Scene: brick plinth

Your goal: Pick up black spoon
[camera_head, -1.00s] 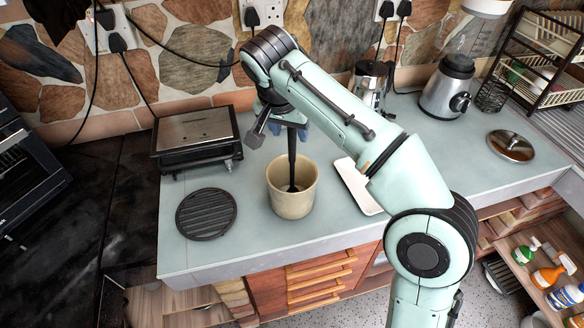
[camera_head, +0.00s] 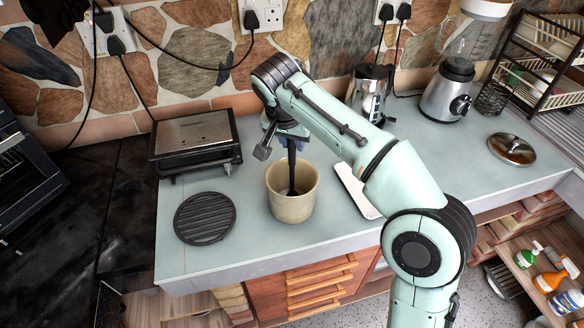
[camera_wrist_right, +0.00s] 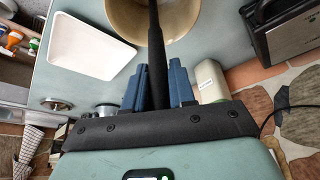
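The black spoon (camera_head: 291,170) stands nearly upright in a beige cup (camera_head: 292,208) on the counter, its lower end inside the cup. My right gripper (camera_head: 291,144) is above the cup, pointing down, with the handle between its blue fingers. In the right wrist view, the spoon handle (camera_wrist_right: 156,50) runs between the two fingers of the right gripper (camera_wrist_right: 158,78), which stand apart on either side of it. The cup (camera_wrist_right: 125,18) shows at the top there. The upper end of the handle is hidden by my gripper. My left gripper is not in view.
A black grill (camera_head: 195,142) and a round ridged trivet (camera_head: 205,218) lie left of the cup. A white tray (camera_head: 357,190) is to its right, partly behind my arm. A blender (camera_head: 448,90) and a metal lid (camera_head: 511,148) stand farther right.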

